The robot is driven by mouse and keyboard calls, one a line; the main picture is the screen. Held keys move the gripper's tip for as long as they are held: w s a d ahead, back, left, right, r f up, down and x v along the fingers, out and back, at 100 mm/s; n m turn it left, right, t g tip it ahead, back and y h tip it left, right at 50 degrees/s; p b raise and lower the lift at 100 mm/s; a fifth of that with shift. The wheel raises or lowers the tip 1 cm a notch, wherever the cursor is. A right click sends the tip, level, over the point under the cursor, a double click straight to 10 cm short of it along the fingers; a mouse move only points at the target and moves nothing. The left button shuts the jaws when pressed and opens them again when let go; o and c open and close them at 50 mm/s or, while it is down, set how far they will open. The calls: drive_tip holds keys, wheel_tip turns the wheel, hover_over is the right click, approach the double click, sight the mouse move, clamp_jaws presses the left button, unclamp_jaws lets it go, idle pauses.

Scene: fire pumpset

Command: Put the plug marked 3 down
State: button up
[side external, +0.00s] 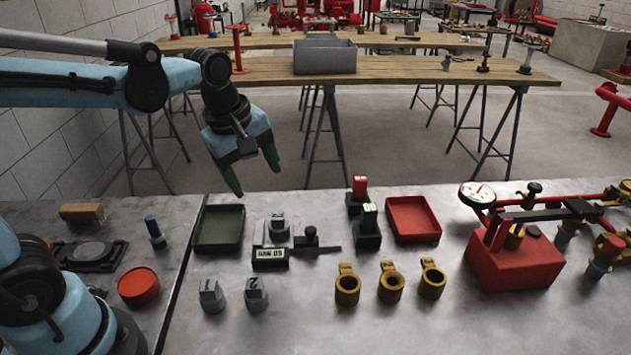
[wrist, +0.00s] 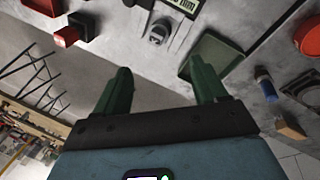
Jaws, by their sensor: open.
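My gripper (side external: 253,172) hangs over the back edge of the metal bench, its two green fingers apart and nothing between them. In the wrist view the gripper (wrist: 160,72) is also open and empty. A grey plug (side external: 278,226) stands upright on the bench side by the digital gauge, apart from the fingers; it shows beyond them in the wrist view (wrist: 158,33). Its mark is not readable. Two more grey plugs stand at the front, one at left (side external: 211,296) and one marked 2 (side external: 256,294).
The digital gauge (side external: 270,257) stands before the rear plug. A green tray (side external: 219,229) is empty at left, a red tray (side external: 413,219) at right. A red pump (side external: 515,262) fills the right.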

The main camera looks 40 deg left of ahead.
drive_tip(key=s+m+t, duration=0.1)
drive_tip(key=m, duration=0.4)
drive_tip(key=s+f+m+t, duration=0.1)
drive_tip(key=s+m, duration=0.1)
drive_tip(key=m, duration=0.3)
drive_tip(key=s+m+t, duration=0.2)
drive_tip(key=m, duration=0.3)
drive_tip(key=shift+s+f+m, duration=0.15)
drive_tip(key=shift+s+m, duration=0.05)
drive_tip(key=shift+m, duration=0.1)
